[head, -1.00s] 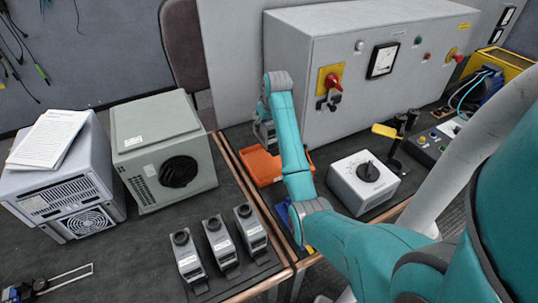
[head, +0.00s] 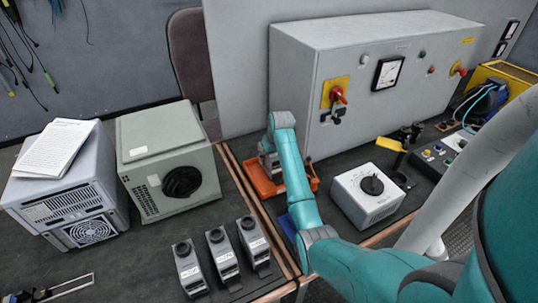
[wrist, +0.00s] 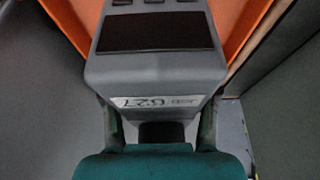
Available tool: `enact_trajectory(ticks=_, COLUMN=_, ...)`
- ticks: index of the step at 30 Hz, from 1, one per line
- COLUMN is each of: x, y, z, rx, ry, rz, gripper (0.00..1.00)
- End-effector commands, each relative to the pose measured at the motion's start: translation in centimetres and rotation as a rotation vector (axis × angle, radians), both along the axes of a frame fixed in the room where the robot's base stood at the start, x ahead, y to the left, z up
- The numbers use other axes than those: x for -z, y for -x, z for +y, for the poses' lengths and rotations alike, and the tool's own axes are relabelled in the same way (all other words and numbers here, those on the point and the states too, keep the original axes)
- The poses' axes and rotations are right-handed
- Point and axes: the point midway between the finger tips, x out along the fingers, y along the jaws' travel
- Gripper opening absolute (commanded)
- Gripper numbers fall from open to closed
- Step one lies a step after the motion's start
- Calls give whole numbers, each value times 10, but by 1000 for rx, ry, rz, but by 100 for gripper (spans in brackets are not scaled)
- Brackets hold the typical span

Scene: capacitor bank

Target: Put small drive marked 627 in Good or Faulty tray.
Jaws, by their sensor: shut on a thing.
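My gripper (wrist: 158,132) is shut on a small grey drive (wrist: 155,72), with a finger on each side of its knob end. The drive's white label appears to read 627, and a dark panel shows on its body. The orange tray (wrist: 246,22) has walls on both sides of the drive in the wrist view. In the head view the orange tray (head: 262,188) is on the right-hand bench, with my gripper low over it and partly hidden by my arm. Whether the drive touches the tray floor I cannot tell. A blue tray (head: 287,226) is mostly hidden behind my arm.
Three similar small drives (head: 222,255) stand on a dark mat at the front left. A grey cabinet (head: 300,110) rises behind the orange tray. A grey dial box (head: 368,193) stands to its right, and a greenish box unit (head: 170,160) to its left.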

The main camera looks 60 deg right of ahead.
Motion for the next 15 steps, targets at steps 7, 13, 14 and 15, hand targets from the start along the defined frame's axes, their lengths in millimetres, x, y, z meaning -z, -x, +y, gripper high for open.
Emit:
enact_trajectory(ticks=7, x=3, y=0, z=0, rx=0, ry=-1, rz=1, gripper=65)
enact_trajectory(ticks=13, x=3, y=0, z=0, rx=0, ry=-1, rz=1, gripper=83)
enact_trajectory(ticks=14, x=3, y=0, z=0, rx=0, ry=-1, rz=1, gripper=83)
enact_trajectory(ticks=15, x=3, y=0, z=0, rx=0, ry=-1, rz=1, gripper=83)
